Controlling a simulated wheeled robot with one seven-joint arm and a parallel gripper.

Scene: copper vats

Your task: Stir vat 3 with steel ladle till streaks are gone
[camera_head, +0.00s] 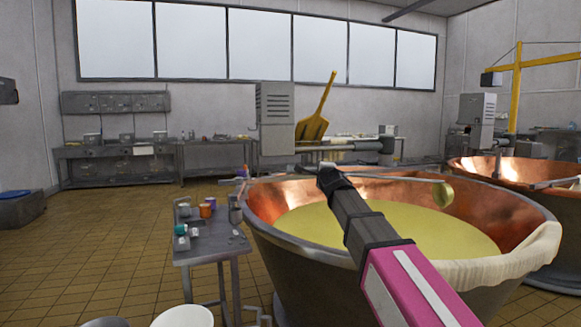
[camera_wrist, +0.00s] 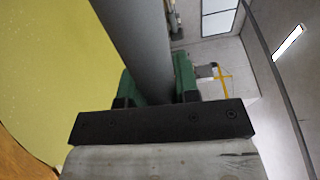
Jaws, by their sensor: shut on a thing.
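My gripper (camera_head: 328,178) is over the far part of the near copper vat (camera_head: 268,200), in front of its back wall. In the wrist view its green fingers (camera_wrist: 160,85) are shut on a thick grey shaft (camera_wrist: 140,40). In the head view a long thin handle runs nearly level through my gripper to a round, gold-looking bowl (camera_head: 443,194) on the right; this looks like the ladle. The bowl appears above the liquid, against the copper wall. The yellow liquid (camera_head: 400,222) looks even, with no clear streaks. No vat number is readable. My arm hides part of the liquid.
A small metal side table (camera_head: 205,247) with cups and jars stands left of the vat. A pale cloth (camera_head: 500,268) hangs over the front right rim. Another copper vat (camera_head: 535,172) is at the right. A yellow paddle (camera_head: 315,122) stands behind.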

